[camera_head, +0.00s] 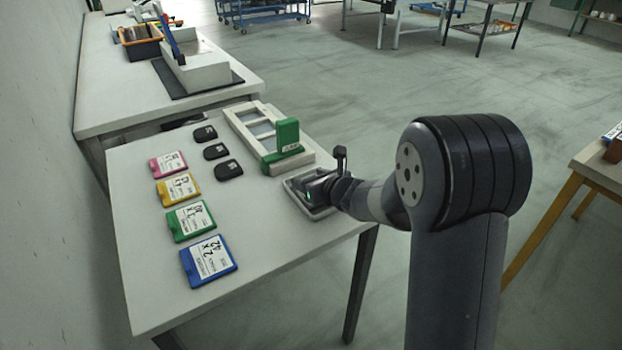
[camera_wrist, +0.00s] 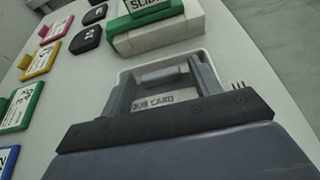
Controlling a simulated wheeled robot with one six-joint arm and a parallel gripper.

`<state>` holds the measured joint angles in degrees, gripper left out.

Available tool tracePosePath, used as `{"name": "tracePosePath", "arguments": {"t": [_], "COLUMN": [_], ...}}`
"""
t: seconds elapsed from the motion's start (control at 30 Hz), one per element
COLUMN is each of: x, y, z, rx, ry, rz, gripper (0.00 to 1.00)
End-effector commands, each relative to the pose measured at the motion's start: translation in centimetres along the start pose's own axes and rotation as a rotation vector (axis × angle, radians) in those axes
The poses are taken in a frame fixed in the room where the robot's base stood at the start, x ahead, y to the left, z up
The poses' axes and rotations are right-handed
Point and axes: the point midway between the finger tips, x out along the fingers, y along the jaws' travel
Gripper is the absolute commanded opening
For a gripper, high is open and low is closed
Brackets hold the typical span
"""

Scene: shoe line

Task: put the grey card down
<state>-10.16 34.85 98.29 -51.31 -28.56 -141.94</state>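A shallow pale tray (camera_wrist: 127,76) lies near the right edge of the table and also shows in the head view (camera_head: 326,213). The words "JOB CARD" show between the fingers in the wrist view. My gripper (camera_wrist: 163,80) is low over this tray, its two fingers set well apart. A flat grey surface lies between them. I cannot tell whether it is the grey card or the tray floor, or whether the fingers touch it. In the head view my gripper (camera_head: 312,186) hides most of the tray's inside.
A green block labelled "SLIDE" (camera_head: 287,136) stands on a pale frame (camera_head: 249,130) just behind the tray. Pink (camera_head: 168,163), yellow (camera_head: 177,188), green (camera_head: 190,220) and blue (camera_head: 208,260) cards line the left side. Three black pieces (camera_head: 215,151) lie between. The table's front middle is clear.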

Motion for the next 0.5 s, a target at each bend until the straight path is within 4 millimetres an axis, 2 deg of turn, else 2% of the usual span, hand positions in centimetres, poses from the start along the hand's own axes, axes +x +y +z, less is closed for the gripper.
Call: {"name": "tracePosePath", "arguments": {"t": [0.37,0.5], "x": [-0.1,-1.8], "y": [0.0,-0.1], "z": [0.3,0.3], "rx": [0.000,-0.001], "ry": [0.000,-0.002], "rz": [0.000,-0.001], "gripper": [0.63,0.63]}}
